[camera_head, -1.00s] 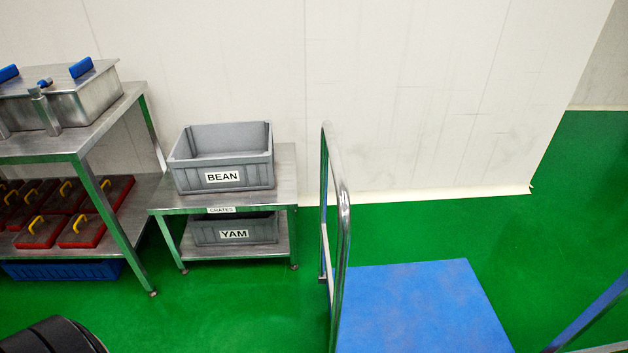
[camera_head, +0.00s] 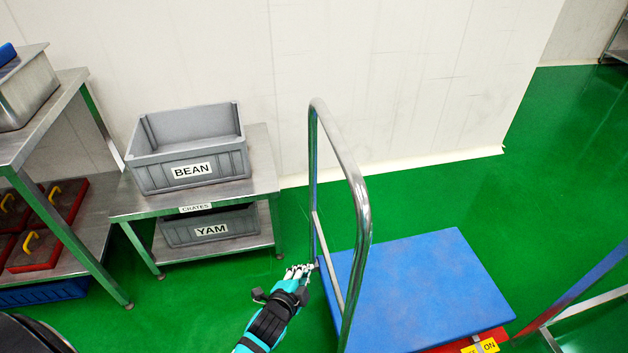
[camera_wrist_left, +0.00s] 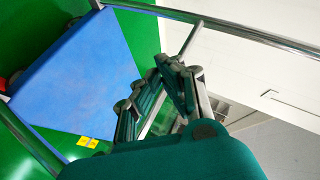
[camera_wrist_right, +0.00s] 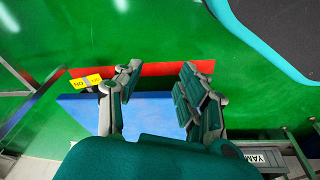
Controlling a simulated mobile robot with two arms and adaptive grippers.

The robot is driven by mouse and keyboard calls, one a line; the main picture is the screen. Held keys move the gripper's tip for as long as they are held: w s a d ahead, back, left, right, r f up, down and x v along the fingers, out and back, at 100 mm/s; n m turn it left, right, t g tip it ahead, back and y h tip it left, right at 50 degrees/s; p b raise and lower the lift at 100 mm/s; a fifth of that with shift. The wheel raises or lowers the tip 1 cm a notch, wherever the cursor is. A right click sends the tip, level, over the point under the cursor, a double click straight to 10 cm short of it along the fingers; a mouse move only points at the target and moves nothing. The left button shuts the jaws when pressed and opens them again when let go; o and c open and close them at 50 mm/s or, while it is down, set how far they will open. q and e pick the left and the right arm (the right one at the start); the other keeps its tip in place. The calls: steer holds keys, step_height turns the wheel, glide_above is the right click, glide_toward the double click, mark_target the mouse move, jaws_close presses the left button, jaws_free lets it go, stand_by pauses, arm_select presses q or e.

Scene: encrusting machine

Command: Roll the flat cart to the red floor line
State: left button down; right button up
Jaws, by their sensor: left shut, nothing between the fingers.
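The flat cart has a blue deck (camera_head: 415,285) and a tall chrome push handle (camera_head: 352,185) at its left end. My left gripper (camera_head: 300,271) is by the lower part of the handle's left leg; in the left wrist view its fingers (camera_wrist_left: 163,82) are closed and empty near the handle rails. Whether they touch a rail, I cannot tell. A red strip (camera_head: 465,343), apparently the floor line, runs along the deck's near edge; it also shows in the right wrist view (camera_wrist_right: 165,70). My right gripper (camera_wrist_right: 155,83) is open and empty above the deck, outside the head view.
A low steel stand (camera_head: 262,170) left of the cart holds the BEAN crate (camera_head: 190,150) above the YAM crate (camera_head: 210,228). A steel table (camera_head: 70,85) is at far left. A slanted frame (camera_head: 585,290) stands at right. Green floor (camera_head: 540,170) is clear behind the deck.

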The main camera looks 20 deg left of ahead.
arm_select(q)
steer(key=w+r+m+t+b, duration=0.1)
steer(key=w+r+m+t, duration=0.2)
steer(key=r, duration=0.5)
steer(key=w+r+m+t, duration=0.2)
steer(key=w+r, duration=0.1)
steer(key=r, duration=0.5)
steer(key=w+a+b, duration=0.2)
steer(key=w+a, duration=0.1)
steer(key=w, duration=0.9)
steer(key=shift+w, duration=0.15)
arm_select(e)
steer(key=w+v, duration=0.3)
steer(key=v, duration=1)
steer(key=shift+w+r+t, duration=0.15)
steer(key=shift+r+t, duration=0.25)
arm_select(q)
steer(key=shift+a, duration=0.15)
